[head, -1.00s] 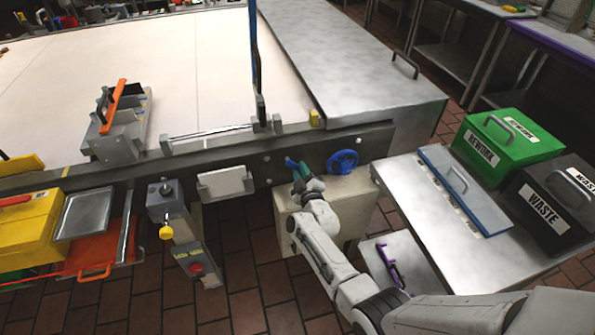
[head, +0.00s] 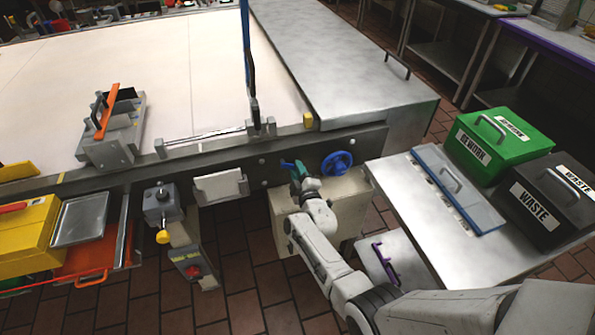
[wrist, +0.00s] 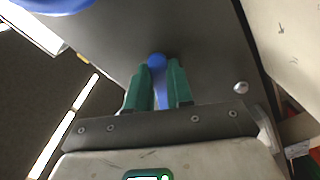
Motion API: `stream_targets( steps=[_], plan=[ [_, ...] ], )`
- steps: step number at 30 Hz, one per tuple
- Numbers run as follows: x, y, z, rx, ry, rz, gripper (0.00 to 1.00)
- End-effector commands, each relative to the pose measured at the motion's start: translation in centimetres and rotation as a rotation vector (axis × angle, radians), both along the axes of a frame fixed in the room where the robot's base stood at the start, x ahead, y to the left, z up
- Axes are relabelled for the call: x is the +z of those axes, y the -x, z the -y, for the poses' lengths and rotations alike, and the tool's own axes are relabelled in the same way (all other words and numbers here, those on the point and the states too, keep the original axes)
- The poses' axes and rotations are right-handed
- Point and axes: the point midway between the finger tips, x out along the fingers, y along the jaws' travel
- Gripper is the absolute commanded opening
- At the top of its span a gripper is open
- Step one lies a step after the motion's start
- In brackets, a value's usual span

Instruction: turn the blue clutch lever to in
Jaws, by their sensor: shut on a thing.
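The blue clutch lever (head: 287,165) sits on the dark side rail of the conveyor, left of the blue handwheel (head: 337,163). My gripper (head: 296,170) is at the lever, its green fingers around it. In the wrist view the lever (wrist: 158,62) shows between the two fingers of my gripper (wrist: 159,90), its rounded blue end just beyond the tips. The gripper is shut on the lever. The handwheel's edge (wrist: 60,3) shows at the top left of the wrist view. The lever's pivot and any in or out marking cannot be made out.
A cream box (head: 290,213) stands under the rail near my arm. A steel side table (head: 423,215) to the right carries a green REWORK bin (head: 490,150) and a black WASTE bin (head: 545,200). A grey control post (head: 163,203) with a yellow knob stands to the left.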

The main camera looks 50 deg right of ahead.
Motion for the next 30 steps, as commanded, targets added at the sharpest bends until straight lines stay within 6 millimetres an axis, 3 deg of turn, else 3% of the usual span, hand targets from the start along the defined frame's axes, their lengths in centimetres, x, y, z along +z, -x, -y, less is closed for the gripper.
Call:
stream_targets(
  steps=[9, 20, 30],
  plan=[
    [0.0, 0.0, -0.1, 0.001, 0.002, -0.002, 0.47],
    [0.1, 0.6, -0.7, 0.003, 0.0, -0.002, 0.47],
    [0.4, 5.6, -4.0, 0.006, 0.001, -0.004, 0.47]
  ],
)
